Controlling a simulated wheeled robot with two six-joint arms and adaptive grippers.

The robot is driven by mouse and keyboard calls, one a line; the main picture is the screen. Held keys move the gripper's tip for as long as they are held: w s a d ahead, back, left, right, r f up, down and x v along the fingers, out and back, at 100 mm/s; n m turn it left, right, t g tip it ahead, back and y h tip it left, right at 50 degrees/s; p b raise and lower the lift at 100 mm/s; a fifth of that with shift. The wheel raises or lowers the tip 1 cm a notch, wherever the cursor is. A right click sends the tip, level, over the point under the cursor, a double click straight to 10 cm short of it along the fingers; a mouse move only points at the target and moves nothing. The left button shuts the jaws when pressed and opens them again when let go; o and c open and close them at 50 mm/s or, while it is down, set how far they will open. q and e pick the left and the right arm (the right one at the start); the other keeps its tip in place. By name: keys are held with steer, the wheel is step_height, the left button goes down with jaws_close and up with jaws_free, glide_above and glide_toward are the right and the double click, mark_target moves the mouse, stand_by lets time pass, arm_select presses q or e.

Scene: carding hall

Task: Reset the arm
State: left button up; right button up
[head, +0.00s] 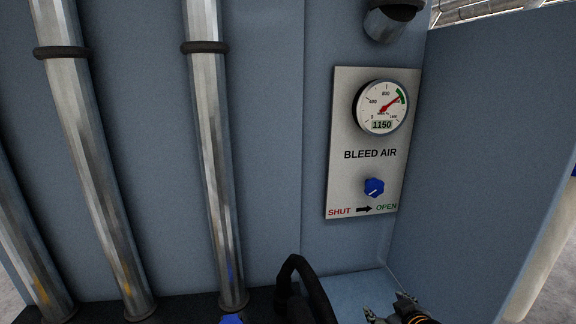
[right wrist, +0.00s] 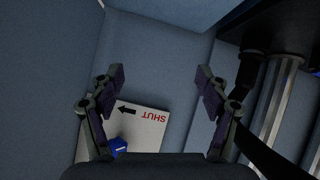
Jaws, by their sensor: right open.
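My right gripper (head: 396,308) is at the bottom edge of the head view, below and apart from the pale BLEED AIR panel (head: 345,120). In the right wrist view the two fingers of my right gripper (right wrist: 157,82) are spread wide with nothing between them. The panel also shows there upside down (right wrist: 150,132), behind the fingers. A blue knob (head: 374,187) sits on the panel above the words SHUT and OPEN, and it also shows in the right wrist view (right wrist: 118,146), near the left finger. My left gripper is out of view.
A round gauge (head: 382,106) with a display reading 1150 is above the knob. Metal pipes (head: 211,150) stand on the left. A blue-grey side wall (head: 490,150) closes the right. A black curved piece (head: 303,285) rises left of my right gripper.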

steer(key=s+f+m+g, duration=0.1)
steer(key=s+f+g, duration=0.25)
steer(key=s, duration=0.35)
steer(key=s+a+f+m+g+h, duration=0.1)
steer(key=s+f+g, duration=0.1)
steer(key=s+f, duration=0.4)
steer(key=s+f+m+g, duration=0.1)
steer(key=s+f+g, duration=0.15)
steer(key=s, duration=0.65)
step_height(320, 180, down, 26)
steer(key=s+d+g, duration=0.1)
steer(key=s+d, duration=0.1)
steer(key=d, duration=0.1)
steer(key=s+f+g, duration=0.1)
steer(key=s+f, duration=1.6)
steer(key=s, duration=0.1)
steer(key=shift+s+d+m, duration=0.3)
steer(key=shift+s+d, duration=0.05)
